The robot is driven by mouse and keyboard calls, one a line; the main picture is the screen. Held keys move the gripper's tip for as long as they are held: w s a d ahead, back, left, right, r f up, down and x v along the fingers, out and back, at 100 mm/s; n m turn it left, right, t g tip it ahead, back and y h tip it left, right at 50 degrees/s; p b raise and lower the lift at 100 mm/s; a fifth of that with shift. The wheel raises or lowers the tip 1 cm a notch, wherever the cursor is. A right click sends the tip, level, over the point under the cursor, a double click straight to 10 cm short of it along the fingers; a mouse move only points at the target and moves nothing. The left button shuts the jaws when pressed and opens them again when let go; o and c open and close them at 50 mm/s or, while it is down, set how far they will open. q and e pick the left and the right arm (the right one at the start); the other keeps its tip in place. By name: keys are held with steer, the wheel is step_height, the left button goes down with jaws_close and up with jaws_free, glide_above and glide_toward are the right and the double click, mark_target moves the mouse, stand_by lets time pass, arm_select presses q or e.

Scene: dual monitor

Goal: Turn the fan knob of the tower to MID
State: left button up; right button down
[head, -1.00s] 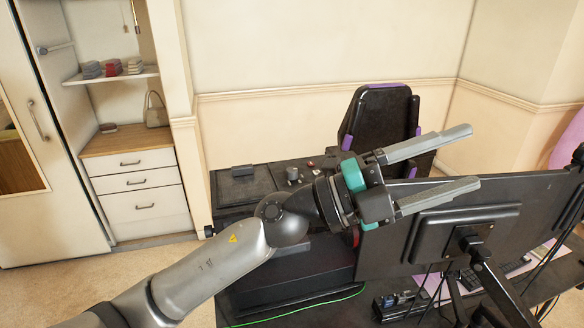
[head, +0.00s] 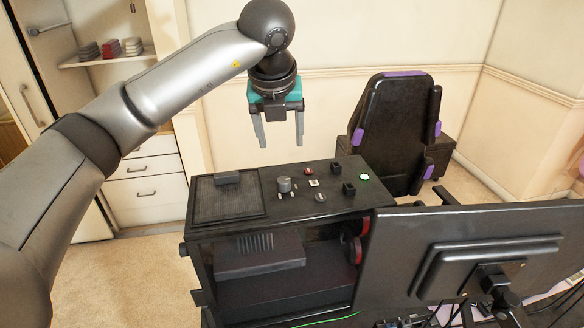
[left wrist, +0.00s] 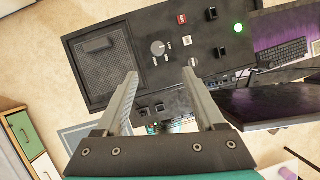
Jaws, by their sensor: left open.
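The black computer tower (head: 240,231) stands with its control panel on top. A grey round knob (head: 285,184) rises from the panel's middle, with small light marks around it; I take it as the fan knob, and its setting is too small to read. It also shows in the left wrist view (left wrist: 158,48), beyond my fingertips. My left gripper (head: 281,144) is open and empty, pointing down, above and behind the panel and apart from the knob. It also shows in the left wrist view (left wrist: 161,73). My right gripper is in neither view.
The panel also has a mesh grille (head: 228,203), a red switch (head: 308,171), a small lower knob (head: 320,197), black blocks (head: 348,189) and a lit green button (head: 364,177). A monitor (head: 480,258) stands at right, a black chair (head: 396,130) behind. Air above the panel is clear.

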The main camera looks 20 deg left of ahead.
arm_select(q)
steer(key=p, duration=0.3)
glide_toward(283, 181)
steer(key=x, duration=0.9)
steer(key=shift+r, duration=0.1)
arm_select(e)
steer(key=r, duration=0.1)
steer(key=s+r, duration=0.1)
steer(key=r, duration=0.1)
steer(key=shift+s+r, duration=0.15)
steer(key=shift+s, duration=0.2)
arm_select(q)
steer(key=shift+c, duration=0.3)
jaws_close()
